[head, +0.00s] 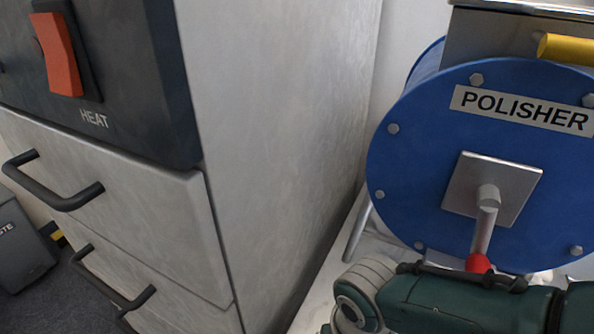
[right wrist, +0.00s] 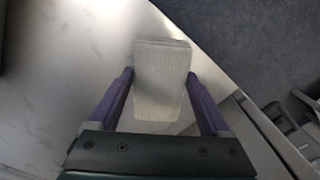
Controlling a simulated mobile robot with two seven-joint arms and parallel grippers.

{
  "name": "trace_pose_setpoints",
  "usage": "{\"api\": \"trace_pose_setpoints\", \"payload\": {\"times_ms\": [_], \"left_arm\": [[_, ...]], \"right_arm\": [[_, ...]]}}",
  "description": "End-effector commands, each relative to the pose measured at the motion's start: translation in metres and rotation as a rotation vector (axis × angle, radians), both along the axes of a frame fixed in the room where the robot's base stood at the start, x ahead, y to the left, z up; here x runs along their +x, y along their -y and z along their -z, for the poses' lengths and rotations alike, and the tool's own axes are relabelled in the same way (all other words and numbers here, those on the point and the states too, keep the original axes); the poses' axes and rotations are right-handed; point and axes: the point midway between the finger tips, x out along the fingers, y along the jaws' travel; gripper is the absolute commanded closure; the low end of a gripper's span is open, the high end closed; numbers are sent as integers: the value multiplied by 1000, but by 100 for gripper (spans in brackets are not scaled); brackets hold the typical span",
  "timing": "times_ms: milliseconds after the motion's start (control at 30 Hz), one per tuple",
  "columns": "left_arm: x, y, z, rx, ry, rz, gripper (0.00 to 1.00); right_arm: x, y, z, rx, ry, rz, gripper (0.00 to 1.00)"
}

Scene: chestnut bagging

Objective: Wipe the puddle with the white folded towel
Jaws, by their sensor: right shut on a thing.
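The white folded towel (right wrist: 162,65) shows in the right wrist view as a pale, thick block. My right gripper (right wrist: 160,84) has its two purple fingers on either side of the towel and is shut on it. The towel is above or on a pale, glossy surface (right wrist: 70,55), close to its edge; I cannot tell whether it touches. I see no clear puddle in either view. My left gripper is out of view. In the head view only part of my arm shows at the bottom right, with no fingers.
A blue drum labelled POLISHER (head: 420,150), with a red-gripped crank (head: 485,225), stands at the right. A grey cabinet (head: 275,130) with a red HEAT switch (head: 60,55) and black-handled drawers (head: 110,180) fills the left. A dark bin (head: 22,245) stands on dark carpet (right wrist: 250,40).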

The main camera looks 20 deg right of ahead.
Motion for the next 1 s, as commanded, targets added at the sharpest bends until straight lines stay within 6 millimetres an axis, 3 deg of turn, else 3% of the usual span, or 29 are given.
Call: {"api": "trace_pose_setpoints", "payload": {"times_ms": [1000], "left_arm": [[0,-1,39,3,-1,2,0]], "right_arm": [[48,56,3,-6,7,0,83]]}}
